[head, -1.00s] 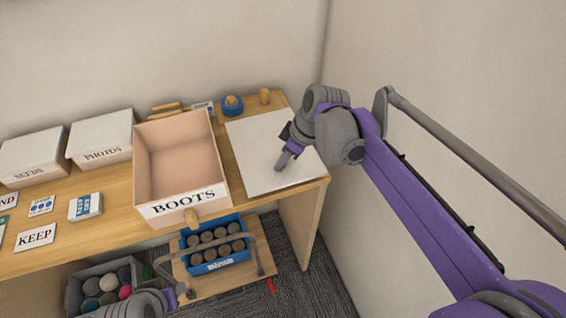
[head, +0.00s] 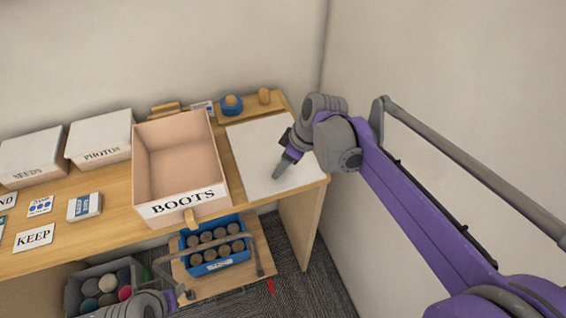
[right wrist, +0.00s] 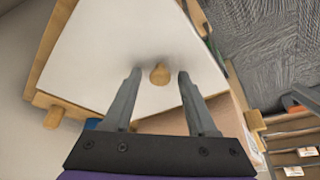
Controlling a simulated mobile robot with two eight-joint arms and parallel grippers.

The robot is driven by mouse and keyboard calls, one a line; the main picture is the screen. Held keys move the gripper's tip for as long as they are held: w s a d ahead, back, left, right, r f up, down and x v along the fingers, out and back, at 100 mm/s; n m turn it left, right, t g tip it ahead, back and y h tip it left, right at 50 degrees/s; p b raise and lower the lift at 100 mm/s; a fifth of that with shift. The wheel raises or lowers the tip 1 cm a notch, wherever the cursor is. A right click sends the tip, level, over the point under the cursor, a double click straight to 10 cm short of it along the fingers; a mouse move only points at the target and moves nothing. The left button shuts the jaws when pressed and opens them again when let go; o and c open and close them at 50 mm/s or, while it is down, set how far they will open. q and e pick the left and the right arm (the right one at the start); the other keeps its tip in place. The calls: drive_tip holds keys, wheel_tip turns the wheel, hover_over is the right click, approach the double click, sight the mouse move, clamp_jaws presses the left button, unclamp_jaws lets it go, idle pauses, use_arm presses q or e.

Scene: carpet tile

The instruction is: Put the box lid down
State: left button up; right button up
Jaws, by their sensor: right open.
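The white box lid (head: 268,152) lies flat on the right end of the wooden desk, beside the open box marked BOOTS (head: 178,160). In the right wrist view the lid (right wrist: 110,55) has a small round wooden knob (right wrist: 159,75). My right gripper (head: 281,170) points down over the lid, and its open fingers (right wrist: 159,72) appear on either side of the knob, with gaps to both. The knob is hidden in the head view. Part of my left gripper (head: 170,299) shows at the bottom edge; its jaws are unclear.
Lidded boxes marked PHOTOS (head: 100,140) and SEEDS (head: 30,157) stand at the left. A board with a blue round item (head: 232,104) and wooden knob (head: 264,96) lies behind the lid. A blue crate (head: 215,246) sits below. The wall is close on the right.

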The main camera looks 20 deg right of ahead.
drive_tip(key=p+v, duration=0.1)
drive_tip(key=v, duration=1.1)
drive_tip(key=s+a+f+m+t+h, duration=0.1)
drive_tip(key=s+f+m+t+h, duration=0.1)
drive_tip(key=s+f+m, duration=0.7)
drive_tip(key=s+f+h, duration=0.1)
drive_tip(key=s+f, duration=0.6)
drive_tip(key=f, duration=0.1)
drive_tip(key=shift+s+f, duration=0.35)
drive_tip(key=shift+a, duration=0.1)
drive_tip(key=shift+c, duration=0.6)
